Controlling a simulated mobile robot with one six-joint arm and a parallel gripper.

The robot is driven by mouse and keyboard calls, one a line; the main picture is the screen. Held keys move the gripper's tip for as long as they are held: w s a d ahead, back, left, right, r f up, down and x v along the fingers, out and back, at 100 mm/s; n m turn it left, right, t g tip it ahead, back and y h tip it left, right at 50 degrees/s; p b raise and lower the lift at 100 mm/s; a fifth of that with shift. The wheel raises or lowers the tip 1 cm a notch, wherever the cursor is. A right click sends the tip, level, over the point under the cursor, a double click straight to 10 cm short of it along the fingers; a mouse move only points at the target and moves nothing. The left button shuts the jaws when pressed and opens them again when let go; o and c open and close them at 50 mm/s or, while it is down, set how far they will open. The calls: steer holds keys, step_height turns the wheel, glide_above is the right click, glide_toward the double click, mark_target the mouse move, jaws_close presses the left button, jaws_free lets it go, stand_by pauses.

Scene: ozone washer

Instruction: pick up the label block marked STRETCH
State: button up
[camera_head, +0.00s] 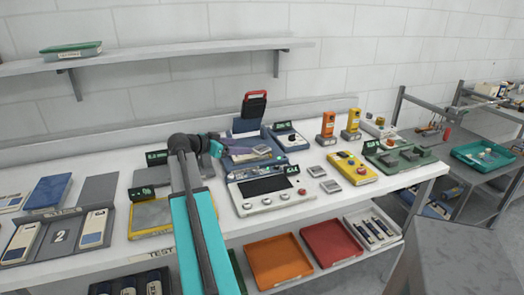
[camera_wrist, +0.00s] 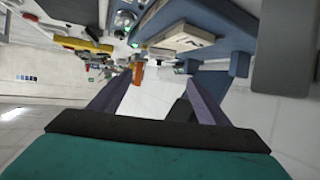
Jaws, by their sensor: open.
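Several small dark label blocks with green lettering stand on the white bench. One is at the back left (camera_head: 156,157), one on the left (camera_head: 142,192), one at the back middle (camera_head: 284,127), one behind the white control box (camera_head: 292,170) and one on the right (camera_head: 371,147). Their lettering is too small to read, so I cannot tell which is marked STRETCH. My gripper (camera_wrist: 158,88) is open, with nothing seen between its two purple fingers. In the head view its teal end (camera_head: 215,148) is over the middle of the bench, by the blue device.
A blue device (camera_head: 245,128) with a red-and-black handset stands at the back middle. A white control box (camera_head: 268,195), a yellow box (camera_head: 352,168) and orange handsets (camera_head: 328,124) crowd the bench. Orange (camera_head: 279,262) and red (camera_head: 331,243) trays sit below. A wall shelf (camera_head: 150,57) runs above.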

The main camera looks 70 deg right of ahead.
steer(key=p, duration=0.2)
glide_toward(261, 148)
steer(key=s+d, duration=0.1)
steer(key=d, duration=0.1)
steer(key=shift+s+d+f, duration=0.2)
steer(key=shift+s+d, duration=0.1)
steer(key=shift+s, duration=0.1)
steer(key=shift+s+d+f, duration=0.3)
steer(key=shift+d, duration=0.15)
steer(key=shift+p+x, duration=1.2)
steer(key=shift+x, duration=1.45)
steer(key=shift+w, duration=0.1)
steer(key=shift+c, duration=0.4)
steer(key=c, duration=1.2)
steer(key=shift+r, duration=0.1)
